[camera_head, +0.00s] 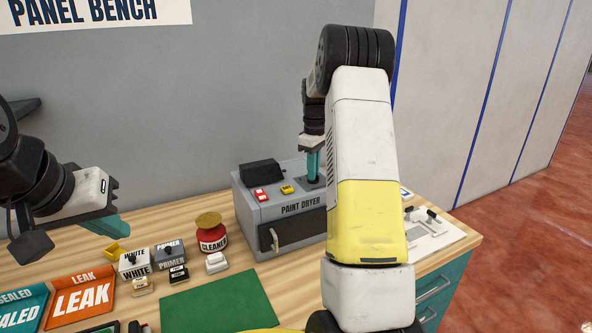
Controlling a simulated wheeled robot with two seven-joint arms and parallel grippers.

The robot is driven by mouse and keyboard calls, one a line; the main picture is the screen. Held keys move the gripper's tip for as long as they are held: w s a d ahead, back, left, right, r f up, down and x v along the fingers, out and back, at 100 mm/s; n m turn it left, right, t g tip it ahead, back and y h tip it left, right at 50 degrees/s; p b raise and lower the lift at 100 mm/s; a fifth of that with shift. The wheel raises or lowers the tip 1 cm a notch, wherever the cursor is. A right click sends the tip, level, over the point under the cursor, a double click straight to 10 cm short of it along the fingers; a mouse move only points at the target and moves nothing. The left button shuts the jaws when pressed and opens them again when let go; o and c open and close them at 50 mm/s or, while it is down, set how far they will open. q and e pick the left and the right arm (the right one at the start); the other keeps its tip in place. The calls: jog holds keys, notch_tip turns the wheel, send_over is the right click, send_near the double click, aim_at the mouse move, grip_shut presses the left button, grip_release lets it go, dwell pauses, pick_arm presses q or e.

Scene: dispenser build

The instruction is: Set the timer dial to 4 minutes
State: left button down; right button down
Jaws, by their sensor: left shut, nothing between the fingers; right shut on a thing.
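The grey paint dryer (287,244) stands on the wooden bench in the middle of the view. My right gripper (313,178) points straight down onto the right part of its top, with teal fingers shut on the timer dial. The dial is hidden by the fingers, and its scale and setting cannot be read. A dark plate shows around the fingertips. My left gripper (108,228) is at the left, above the bench, with teal fingers shut and empty, well apart from the dryer.
A red and a yellow switch (287,189) and a black box (261,173) sit on the dryer's top. My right arm hides the dryer's right side.

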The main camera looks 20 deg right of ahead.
jog(key=m, duration=0.5)
jog(key=shift+m, duration=0.4)
dwell(0.4)
jog(key=c, duration=1.5)
grip_release()
notch_tip(320, 180, up, 8)
jog(key=shift+f, duration=0.1)
